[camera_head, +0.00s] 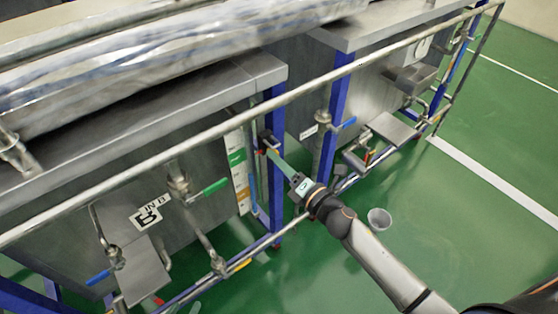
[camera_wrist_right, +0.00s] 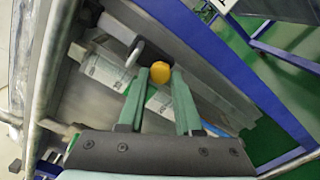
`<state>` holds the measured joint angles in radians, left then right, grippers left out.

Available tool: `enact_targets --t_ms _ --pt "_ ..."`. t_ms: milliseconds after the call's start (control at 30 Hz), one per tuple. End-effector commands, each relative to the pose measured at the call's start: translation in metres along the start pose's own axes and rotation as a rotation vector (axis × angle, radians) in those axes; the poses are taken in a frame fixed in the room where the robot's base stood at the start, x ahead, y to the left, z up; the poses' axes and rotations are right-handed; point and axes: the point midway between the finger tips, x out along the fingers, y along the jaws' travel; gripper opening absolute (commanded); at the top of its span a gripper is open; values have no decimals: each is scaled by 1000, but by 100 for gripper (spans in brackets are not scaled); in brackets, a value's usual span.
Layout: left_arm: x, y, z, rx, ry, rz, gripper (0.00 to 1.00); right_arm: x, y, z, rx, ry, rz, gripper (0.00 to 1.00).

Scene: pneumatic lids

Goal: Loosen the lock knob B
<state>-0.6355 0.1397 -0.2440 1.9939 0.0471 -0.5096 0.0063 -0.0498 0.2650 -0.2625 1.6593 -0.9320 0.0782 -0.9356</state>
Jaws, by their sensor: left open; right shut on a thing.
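A round orange-yellow knob (camera_wrist_right: 160,71) sits between the two green fingertips of my right gripper (camera_wrist_right: 160,78) in the wrist view. The fingers are closed on its sides. No letter is readable on the knob. In the head view the right gripper (camera_head: 271,150) reaches in from the right to a small fitting by a blue upright post, and the knob is mostly hidden there by the fingers. A grey metal hook or handle (camera_wrist_right: 135,52) shows just left of the knob in the wrist view. My left gripper is not in view.
A long pipe rail (camera_head: 345,72) runs diagonally in front of the steel tanks. Valves with a green handle (camera_head: 215,186) and a blue handle (camera_head: 98,277) stand at the left.

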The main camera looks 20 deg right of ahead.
Motion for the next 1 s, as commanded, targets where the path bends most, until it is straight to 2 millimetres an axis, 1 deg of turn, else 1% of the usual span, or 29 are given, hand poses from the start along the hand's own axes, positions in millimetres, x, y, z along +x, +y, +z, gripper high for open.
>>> enact_targets --t_ms 267,300,533,833,933,1000 --pt "0 0 0 1 1 0 50 0 0 0 -4 0 1 0" --pt "0 0 0 1 1 0 50 0 0 0 -4 0 1 38" --pt "0 0 0 1 1 0 50 0 0 0 -2 0 1 63" --pt "0 0 0 1 -1 0 50 -2 0 0 -1 0 0 63" --pt "1 0 1 1 -2 0 50 -10 -1 0 0 1 -2 63" --pt "1 0 2 1 -2 0 50 -20 -2 -1 -1 1 -3 63"
